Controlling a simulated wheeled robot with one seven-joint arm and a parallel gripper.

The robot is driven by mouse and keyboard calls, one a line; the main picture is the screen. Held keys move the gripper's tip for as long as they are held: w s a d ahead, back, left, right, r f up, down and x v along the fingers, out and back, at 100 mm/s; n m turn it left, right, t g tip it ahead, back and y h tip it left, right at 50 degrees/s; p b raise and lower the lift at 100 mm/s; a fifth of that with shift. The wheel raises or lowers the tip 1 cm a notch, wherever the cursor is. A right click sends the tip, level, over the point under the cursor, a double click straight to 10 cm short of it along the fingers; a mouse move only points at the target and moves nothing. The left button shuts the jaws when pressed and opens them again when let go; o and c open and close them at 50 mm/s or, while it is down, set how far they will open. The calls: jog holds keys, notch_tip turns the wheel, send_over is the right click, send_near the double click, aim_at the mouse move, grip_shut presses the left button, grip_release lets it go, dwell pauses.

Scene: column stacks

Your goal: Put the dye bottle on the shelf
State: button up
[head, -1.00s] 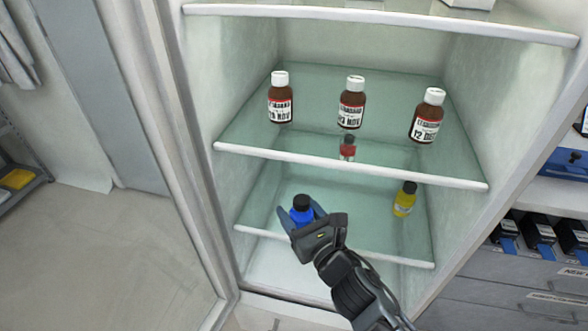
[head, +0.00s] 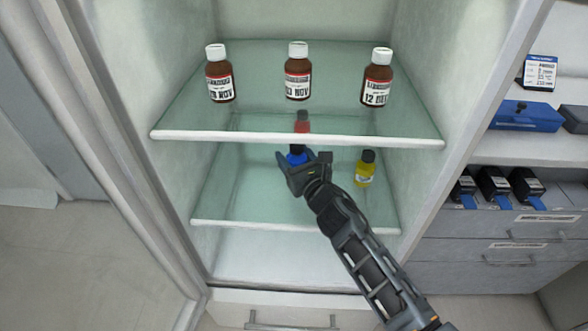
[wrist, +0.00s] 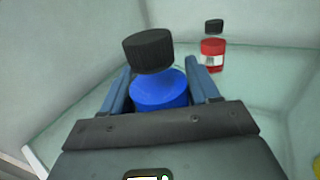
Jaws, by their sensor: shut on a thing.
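The dye bottle, blue with a black cap, is between the fingers of my gripper (head: 293,165), which is shut on it. In the head view the blue bottle (head: 297,157) is over the lower glass shelf (head: 240,205), partly hidden by the gripper and the upper shelf's edge. In the wrist view the blue bottle (wrist: 160,90) stands between the two blue fingers (wrist: 160,88), cap up. Whether its base touches the shelf cannot be told. A red bottle (head: 302,123) stands farther back, seen through the upper glass; it also shows in the wrist view (wrist: 212,54). A yellow bottle (head: 365,170) stands to the right.
The upper glass shelf (head: 255,125) holds three brown bottles with white caps, the left one (head: 219,75) near the cabinet's left side. Its white front edge lies above my gripper. The lower shelf's left part is bare. Drawers and boxes stand outside, right.

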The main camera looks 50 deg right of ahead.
jog(key=shift+w+f+b, duration=0.1)
jog(key=shift+f+b, duration=1.65)
jog(key=shift+f, duration=0.25)
jog(key=shift+f, duration=0.2)
jog(key=o, duration=1.2)
jog(key=shift+c, duration=0.2)
jog(key=shift+r, duration=0.1)
jog(key=shift+r, duration=0.15)
jog(key=b+v, duration=0.2)
jog(key=v, duration=0.9)
jog(key=shift+s+a, duration=0.15)
jog(key=shift+s, duration=0.35)
